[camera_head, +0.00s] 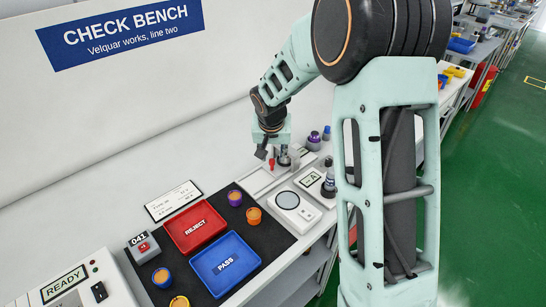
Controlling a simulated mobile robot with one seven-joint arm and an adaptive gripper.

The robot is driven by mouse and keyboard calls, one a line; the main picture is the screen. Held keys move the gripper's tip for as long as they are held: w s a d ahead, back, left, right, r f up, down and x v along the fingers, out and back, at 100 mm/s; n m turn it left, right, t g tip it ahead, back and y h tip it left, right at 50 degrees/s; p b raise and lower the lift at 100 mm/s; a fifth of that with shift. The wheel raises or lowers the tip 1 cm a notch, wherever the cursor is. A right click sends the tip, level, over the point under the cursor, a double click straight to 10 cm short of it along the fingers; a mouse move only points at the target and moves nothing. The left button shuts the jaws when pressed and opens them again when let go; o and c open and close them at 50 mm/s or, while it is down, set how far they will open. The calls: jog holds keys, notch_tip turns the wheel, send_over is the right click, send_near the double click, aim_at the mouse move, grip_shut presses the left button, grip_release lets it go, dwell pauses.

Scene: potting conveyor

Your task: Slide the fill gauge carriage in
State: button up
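My gripper (271,150) points down over the white bench, at the far end of the dark mat. It is small in the picture, and I cannot tell whether its fingers are open or shut. Below it is a pale, flat fixture (259,184), which looks like the fill gauge. A small red part (271,164) stands on it just under my gripper. A grey upright part (284,159) stands close beside the red one. I cannot tell which of these is the carriage, or whether my gripper touches it.
A red REJECT tray (195,227), a blue PASS tray (226,264) and several small cups lie on or around the dark mat (262,261). A white round-plate scale (309,214) and a dark upright device (328,184) stand right of the fixture. Purple-topped containers (313,141) stand behind.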

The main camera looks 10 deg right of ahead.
jog(key=v, duration=0.9)
jog(key=shift+r, duration=0.4)
jog(key=shift+s, duration=0.1)
